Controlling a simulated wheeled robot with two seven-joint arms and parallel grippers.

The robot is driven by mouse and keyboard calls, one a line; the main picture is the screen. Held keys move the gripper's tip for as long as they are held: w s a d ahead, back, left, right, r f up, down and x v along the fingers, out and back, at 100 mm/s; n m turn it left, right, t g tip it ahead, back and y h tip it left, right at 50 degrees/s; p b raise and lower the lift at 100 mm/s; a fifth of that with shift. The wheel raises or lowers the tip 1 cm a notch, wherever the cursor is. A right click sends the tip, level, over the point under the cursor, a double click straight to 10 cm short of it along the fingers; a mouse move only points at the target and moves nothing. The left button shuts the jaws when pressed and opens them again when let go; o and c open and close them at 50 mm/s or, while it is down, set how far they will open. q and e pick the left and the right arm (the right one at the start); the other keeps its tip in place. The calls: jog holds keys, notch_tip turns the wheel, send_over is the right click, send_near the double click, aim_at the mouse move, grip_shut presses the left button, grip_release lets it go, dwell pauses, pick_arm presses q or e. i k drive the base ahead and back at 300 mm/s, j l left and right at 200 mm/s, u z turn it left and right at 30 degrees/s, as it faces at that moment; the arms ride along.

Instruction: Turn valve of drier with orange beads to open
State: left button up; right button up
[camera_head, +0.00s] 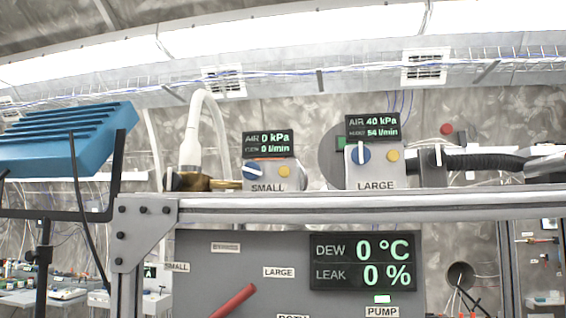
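No drier with orange beads can be made out in the head view. Two units with blue knobs stand on the frame's top rail. The SMALL unit's blue knob (254,171) has a tilted white bar, and its display (268,143) reads 0 kPa and 0 l/min. The LARGE unit's blue knob (361,154) has an upright white bar, and its display (372,127) reads 40 kPa. A red lever (233,301) slants up to the right on the grey panel below, near the LARGE label; its lower end is cut off. Neither of my grippers can be identified.
The grey rail (330,205) crosses in front. A panel display (363,262) reads DEW 0 °C and LEAK 0 %. A white hose (190,145) and brass fitting (190,182) stand left, a black corrugated hose (480,163) right. A blue lamp-like box (70,140) fills the upper left.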

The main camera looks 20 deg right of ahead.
aim_at(251, 171)
jog(key=k+l, duration=0.3)
jog(key=l, duration=0.15)
jog(key=k+l, duration=0.35)
jog(key=l, duration=0.1)
